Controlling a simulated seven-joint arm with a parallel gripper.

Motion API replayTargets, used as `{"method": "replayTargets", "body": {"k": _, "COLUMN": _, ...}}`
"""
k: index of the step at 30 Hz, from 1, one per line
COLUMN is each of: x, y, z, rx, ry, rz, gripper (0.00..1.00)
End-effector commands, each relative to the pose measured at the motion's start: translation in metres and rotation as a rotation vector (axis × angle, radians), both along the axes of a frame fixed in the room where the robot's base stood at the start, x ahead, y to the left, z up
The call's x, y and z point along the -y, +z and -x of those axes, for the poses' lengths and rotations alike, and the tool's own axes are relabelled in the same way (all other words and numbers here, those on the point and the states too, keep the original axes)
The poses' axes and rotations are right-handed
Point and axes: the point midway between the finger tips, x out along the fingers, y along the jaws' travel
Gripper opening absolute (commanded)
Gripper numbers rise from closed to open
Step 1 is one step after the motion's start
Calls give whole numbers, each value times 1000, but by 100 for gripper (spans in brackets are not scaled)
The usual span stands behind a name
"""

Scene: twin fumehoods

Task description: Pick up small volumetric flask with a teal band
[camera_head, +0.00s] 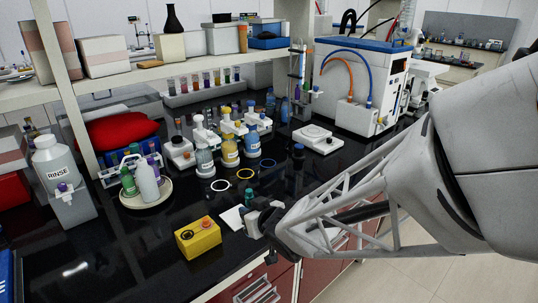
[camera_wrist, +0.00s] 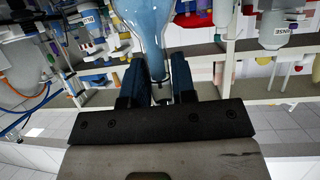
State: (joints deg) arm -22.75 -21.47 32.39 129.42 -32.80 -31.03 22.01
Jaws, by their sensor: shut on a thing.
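My gripper (camera_wrist: 160,90) is shut on the neck of a clear glass flask (camera_wrist: 145,28) with blue liquid in its rounded body. In the wrist view, which looks upside down, the body fills the top middle and the neck runs between the two dark fingers. In the head view my gripper (camera_head: 258,218) is low over the front of the black bench. A small teal-green top (camera_head: 249,197) shows just behind it. The flask body is largely hidden there by the gripper. I cannot make out a teal band for certain, nor whether the flask touches the bench.
A yellow box (camera_head: 198,239) with a red knob stands just left of my gripper. A white square (camera_head: 232,217) lies beside it. Several labelled bottles and coloured rings (camera_head: 245,174) are behind. A balance (camera_head: 317,138) stands farther back. The RINSE bottle (camera_head: 57,163) is at left.

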Motion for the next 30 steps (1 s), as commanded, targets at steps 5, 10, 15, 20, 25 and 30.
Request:
{"method": "replayTargets", "body": {"k": 5, "x": 6, "y": 2, "z": 12, "rx": 1, "ry": 0, "rz": -1, "gripper": 0}}
{"method": "replayTargets", "body": {"k": 10, "x": 8, "y": 2, "z": 16, "rx": 1, "ry": 0, "rz": -1, "gripper": 0}}
{"method": "replayTargets", "body": {"k": 15, "x": 8, "y": 2, "z": 16, "rx": 1, "ry": 0, "rz": -1, "gripper": 0}}
{"method": "replayTargets", "body": {"k": 20, "x": 8, "y": 2, "z": 16, "rx": 1, "ry": 0, "rz": 0, "gripper": 0}}
{"method": "replayTargets", "body": {"k": 25, "x": 8, "y": 2, "z": 16, "rx": 1, "ry": 0, "rz": 0, "gripper": 0}}
{"method": "replayTargets", "body": {"k": 30, "x": 8, "y": 2, "z": 16, "rx": 1, "ry": -1, "rz": 0, "gripper": 0}}
